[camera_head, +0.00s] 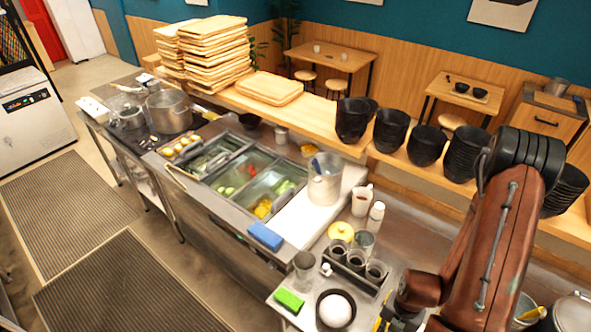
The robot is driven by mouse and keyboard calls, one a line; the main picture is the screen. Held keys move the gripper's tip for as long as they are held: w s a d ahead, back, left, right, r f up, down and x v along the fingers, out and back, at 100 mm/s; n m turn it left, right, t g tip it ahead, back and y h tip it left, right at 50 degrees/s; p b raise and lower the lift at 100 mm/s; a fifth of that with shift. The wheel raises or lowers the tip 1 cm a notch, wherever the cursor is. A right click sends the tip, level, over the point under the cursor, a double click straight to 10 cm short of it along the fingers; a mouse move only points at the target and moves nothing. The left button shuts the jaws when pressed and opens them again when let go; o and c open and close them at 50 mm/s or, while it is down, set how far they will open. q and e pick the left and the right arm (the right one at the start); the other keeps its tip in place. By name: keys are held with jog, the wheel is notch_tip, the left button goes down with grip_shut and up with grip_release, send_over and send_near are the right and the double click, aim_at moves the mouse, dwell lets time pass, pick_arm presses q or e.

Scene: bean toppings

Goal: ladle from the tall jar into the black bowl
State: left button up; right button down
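A black bowl (323,322) with a round white thing in it sits at the bottom centre, on the near end of the metal counter. A smaller metal jar (304,264) stands just behind the black bowl. My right arm, brown, reaches down from the right, to the right of the bowl. Its gripper is at the bottom edge, largely hidden, and its fingers cannot be made out. My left gripper is not in view.
A rack of metal cups (357,264) stands behind and right of the bowl. A green sponge (289,300) lies left of it. Stacked black bowls (389,130) line the wooden shelf. Topping trays (240,172) and a large pot (169,111) are further left. Metal pots (574,313) stand at lower right.

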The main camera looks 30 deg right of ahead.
jog(key=shift+f+b, duration=0.65)
jog(key=shift+f, duration=0.4)
jog(key=shift+r, duration=0.15)
